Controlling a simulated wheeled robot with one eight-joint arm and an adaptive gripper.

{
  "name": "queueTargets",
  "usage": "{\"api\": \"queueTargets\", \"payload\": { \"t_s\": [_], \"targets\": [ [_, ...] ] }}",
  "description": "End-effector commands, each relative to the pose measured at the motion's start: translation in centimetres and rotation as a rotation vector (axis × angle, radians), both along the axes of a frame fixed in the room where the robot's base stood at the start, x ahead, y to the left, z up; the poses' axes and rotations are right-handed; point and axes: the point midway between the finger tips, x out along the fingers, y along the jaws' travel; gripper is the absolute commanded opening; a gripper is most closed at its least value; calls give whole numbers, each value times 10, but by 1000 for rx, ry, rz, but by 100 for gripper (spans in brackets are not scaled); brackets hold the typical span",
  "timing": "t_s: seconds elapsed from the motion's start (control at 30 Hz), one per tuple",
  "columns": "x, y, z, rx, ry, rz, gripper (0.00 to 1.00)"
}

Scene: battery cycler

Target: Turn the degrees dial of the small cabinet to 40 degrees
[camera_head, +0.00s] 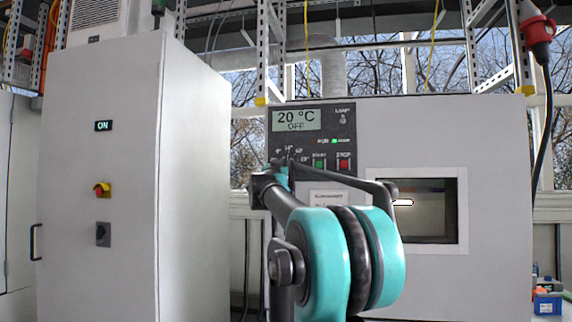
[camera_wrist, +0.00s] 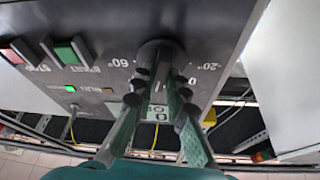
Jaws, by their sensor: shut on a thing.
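The small cabinet (camera_head: 500,150) stands at the right of the head view. Its black control panel (camera_head: 340,125) has a display (camera_head: 297,119) reading 20 °C and OFF. The degrees dial is a dark round knob (camera_wrist: 160,50) in the wrist view, with 60° printed to its left and -20° to its right. My gripper (camera_wrist: 164,76) is shut on the dial, one finger on each side. In the head view my gripper (camera_head: 289,163) is at the panel's lower left and hides most of the dial. The dial's pointer cannot be made out.
A green START button (camera_head: 319,163) and a red STOP button (camera_head: 344,164) sit close right of the dial. A small green lamp on the panel is lit. A window (camera_head: 462,210) is set in the cabinet front. A tall grey cabinet (camera_head: 100,255) stands at the left.

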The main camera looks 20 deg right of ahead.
Motion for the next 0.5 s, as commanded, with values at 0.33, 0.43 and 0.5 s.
{"api": "queueTargets", "payload": {
  "t_s": [0.33, 0.43, 0.5],
  "targets": [
    [1, 2, 0, 224, -151, 2, 0],
    [1, 2, 1, 275, -186, 0, 0],
    [1, 1, 0, 306, -206, 0, 0]
  ]
}}
